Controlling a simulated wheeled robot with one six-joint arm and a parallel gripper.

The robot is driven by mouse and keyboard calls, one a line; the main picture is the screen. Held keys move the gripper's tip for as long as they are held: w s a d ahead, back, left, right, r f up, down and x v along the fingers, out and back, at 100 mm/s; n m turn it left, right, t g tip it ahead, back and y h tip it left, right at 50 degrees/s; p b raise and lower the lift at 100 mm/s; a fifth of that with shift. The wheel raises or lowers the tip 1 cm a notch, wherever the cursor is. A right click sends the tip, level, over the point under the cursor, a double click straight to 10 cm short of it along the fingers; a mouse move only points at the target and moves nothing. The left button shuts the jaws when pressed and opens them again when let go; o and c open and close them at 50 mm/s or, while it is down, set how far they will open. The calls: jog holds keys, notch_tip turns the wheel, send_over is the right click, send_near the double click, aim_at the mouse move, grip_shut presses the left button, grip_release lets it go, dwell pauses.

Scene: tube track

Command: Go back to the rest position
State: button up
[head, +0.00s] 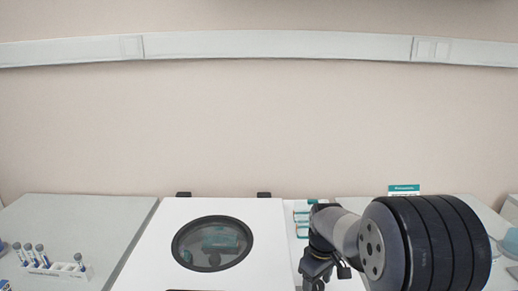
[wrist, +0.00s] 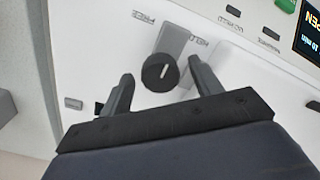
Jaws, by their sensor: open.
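My gripper (wrist: 162,82) is open and empty in the wrist view, its two dark fingers apart. A round black knob (wrist: 160,72) with a white mark shows between the fingertips, on a white panel. I cannot tell how far the fingers are from it. In the head view my gripper (head: 318,277) points down at the lower right, in front of the right edge of a white machine (head: 150,262) with a round dark-rimmed window (head: 212,243) in its lid.
A teal-and-white sign (head: 404,189) and teal-and-white items (head: 301,218) are at the back right. A display (wrist: 310,38) with partly cut-off text, including "10 min", sits at the wrist view's upper right.

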jog(key=shift+r, duration=0.1)
dwell(0.4)
jog(key=shift+r, duration=0.1)
notch_tip(320, 180, up, 10)
notch_tip(320, 180, down, 10)
jog(key=shift+f, duration=0.15)
jog(key=m, duration=0.4)
jog(key=m+b, duration=0.1)
jog(key=m, duration=0.3)
jog(key=shift+m, duration=0.4)
jog(key=m, duration=0.4)
jog(key=shift+m+b, duration=0.35)
jog(key=shift+m, duration=0.05)
jog(key=m+b, duration=0.1)
jog(key=m, duration=0.3)
jog(key=shift+r, duration=1.3)
